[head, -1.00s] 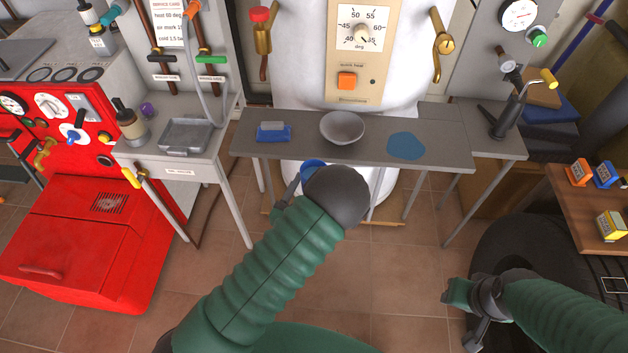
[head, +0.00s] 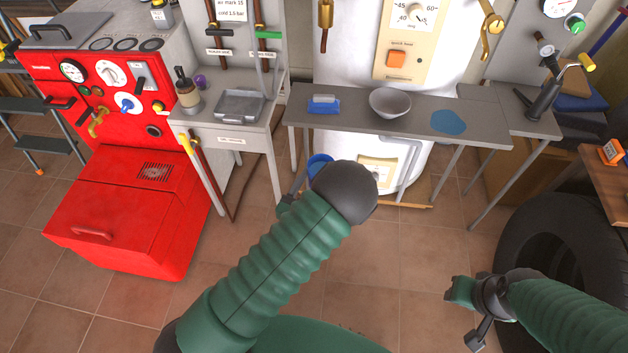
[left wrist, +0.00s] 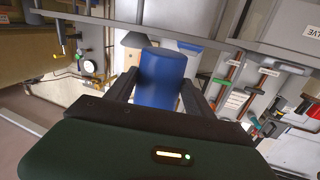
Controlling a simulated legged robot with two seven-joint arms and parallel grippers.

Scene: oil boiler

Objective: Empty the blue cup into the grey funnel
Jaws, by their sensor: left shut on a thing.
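The blue cup (head: 320,163) shows partly behind my left wrist in the head view, below the front edge of the grey table. In the left wrist view the cup (left wrist: 161,79) sits between the two fingers of my left gripper (left wrist: 160,97), which is shut on it. The cup's contents are hidden. The grey funnel (head: 390,103), a wide round bowl shape, stands on the table, beyond the cup and to its right. My right gripper (head: 462,292) is low at the right, away from the table. Its jaw opening is unclear.
A blue-and-grey block (head: 324,104) lies left of the funnel, and a flat blue patch (head: 449,121) lies right of it. A grey tray (head: 240,105) is on the side table. A red boiler (head: 130,190) stands left, a black tyre (head: 540,230) right. The floor between is clear.

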